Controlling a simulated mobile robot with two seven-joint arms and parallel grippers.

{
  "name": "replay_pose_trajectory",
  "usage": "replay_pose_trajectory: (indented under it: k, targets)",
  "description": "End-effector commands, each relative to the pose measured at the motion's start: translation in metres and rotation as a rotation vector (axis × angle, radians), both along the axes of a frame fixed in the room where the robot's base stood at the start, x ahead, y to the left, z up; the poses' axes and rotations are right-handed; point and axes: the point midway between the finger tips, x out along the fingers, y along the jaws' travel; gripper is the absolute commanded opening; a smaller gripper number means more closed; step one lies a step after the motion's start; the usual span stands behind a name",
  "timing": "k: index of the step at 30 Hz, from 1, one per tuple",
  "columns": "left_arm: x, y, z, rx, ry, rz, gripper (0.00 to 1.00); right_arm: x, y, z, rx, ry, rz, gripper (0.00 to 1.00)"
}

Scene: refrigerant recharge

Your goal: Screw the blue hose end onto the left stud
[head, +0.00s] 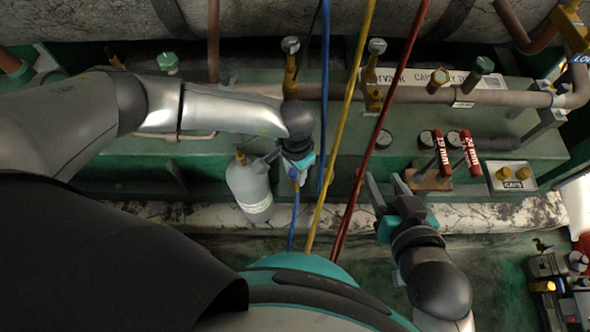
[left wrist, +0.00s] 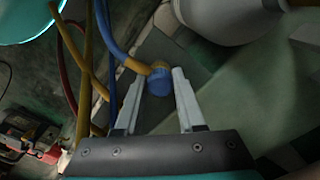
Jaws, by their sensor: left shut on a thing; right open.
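My left gripper (head: 298,180) is shut on the blue hose end, low in front of the green bench. In the left wrist view the blue hose end (left wrist: 160,83) sits between the fingertips, with a brass part on it and the blue hose (left wrist: 112,35) curving away. The blue hose (head: 294,225) also hangs below the gripper in the head view. Two brass fittings with grey tops, a left one (head: 290,72) and a right one (head: 374,80), stand on the pipe. I cannot tell which part is the left stud. My right gripper (head: 386,186) is open and empty.
A grey cylinder (head: 250,188) stands close left of my left gripper. A yellow hose (head: 345,115) and a red hose (head: 383,115) hang between my grippers. Red-handled tools (head: 470,153) and a tray of caps (head: 511,177) lie on the bench at right.

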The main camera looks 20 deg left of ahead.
Motion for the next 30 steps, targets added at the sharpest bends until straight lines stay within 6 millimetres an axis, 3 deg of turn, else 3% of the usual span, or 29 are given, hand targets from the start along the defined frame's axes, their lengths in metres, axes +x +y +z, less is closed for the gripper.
replay_pose_trajectory:
  k: [4,5,13,23,30]
  targets:
    - [-0.003,0.002,-0.003,0.006,0.007,-0.141,0.00,0.000,0.000,0.000,0.000,0.000,0.000,0.50]
    - [-0.003,0.002,-0.003,0.005,0.008,-0.141,0.40,0.000,0.000,0.000,0.000,0.000,0.000,0.50]
    - [-0.002,0.001,-0.002,0.003,0.004,-0.135,0.71,0.000,0.000,0.000,0.000,0.000,0.000,0.50]
    - [-0.001,0.000,0.002,0.001,0.002,-0.134,0.73,0.000,0.000,0.002,0.000,0.000,0.000,0.50]
    - [0.000,0.000,0.035,0.001,-0.001,-0.136,0.73,0.000,0.000,0.022,0.000,0.000,0.000,0.50]
